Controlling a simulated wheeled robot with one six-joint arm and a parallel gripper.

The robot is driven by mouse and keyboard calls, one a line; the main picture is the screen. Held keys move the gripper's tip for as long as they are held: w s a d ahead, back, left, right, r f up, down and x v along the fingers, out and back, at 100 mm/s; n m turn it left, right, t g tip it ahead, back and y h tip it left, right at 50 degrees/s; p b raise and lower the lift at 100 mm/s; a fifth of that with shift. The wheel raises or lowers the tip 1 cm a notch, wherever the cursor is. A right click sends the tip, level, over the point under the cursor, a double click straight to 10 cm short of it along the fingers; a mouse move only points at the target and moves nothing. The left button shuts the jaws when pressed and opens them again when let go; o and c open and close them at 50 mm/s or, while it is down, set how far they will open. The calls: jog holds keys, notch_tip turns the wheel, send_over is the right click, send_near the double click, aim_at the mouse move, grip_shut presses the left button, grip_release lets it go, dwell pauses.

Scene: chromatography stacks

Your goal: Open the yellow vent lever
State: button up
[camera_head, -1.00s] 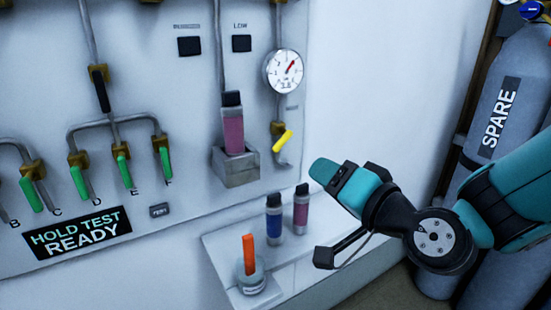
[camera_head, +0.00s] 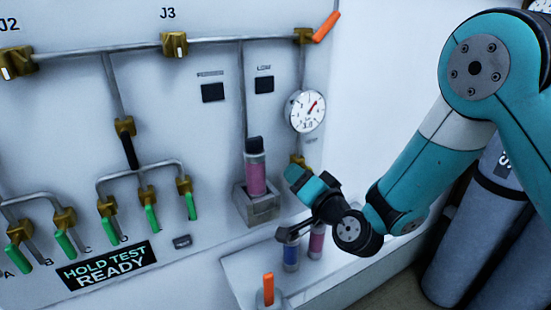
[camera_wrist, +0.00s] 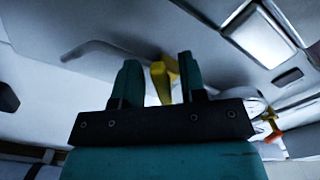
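The yellow vent lever (camera_wrist: 159,82) shows in the wrist view between the two fingers of my gripper (camera_wrist: 158,70), closer to the right finger. A gap shows on each side of it, and whether it lies fully between the fingertips or beyond them I cannot tell. In the head view the lever is hidden behind my gripper (camera_head: 309,181). Only its brass valve body (camera_head: 298,161) shows, below the round gauge (camera_head: 305,111). My gripper is open and close in front of the panel.
A pink cartridge (camera_head: 256,178) sits in a grey holder (camera_head: 262,209) just left of my gripper. Below stand a blue vial (camera_head: 291,256) and a pink vial (camera_head: 316,241) on a white shelf (camera_head: 238,271), near an orange handle (camera_head: 268,288). Grey cylinders (camera_head: 468,230) stand at right.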

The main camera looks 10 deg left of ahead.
jog(key=shift+w+a, duration=0.4)
jog(key=shift+w, duration=0.1)
jog(key=shift+a, duration=0.1)
grip_shut()
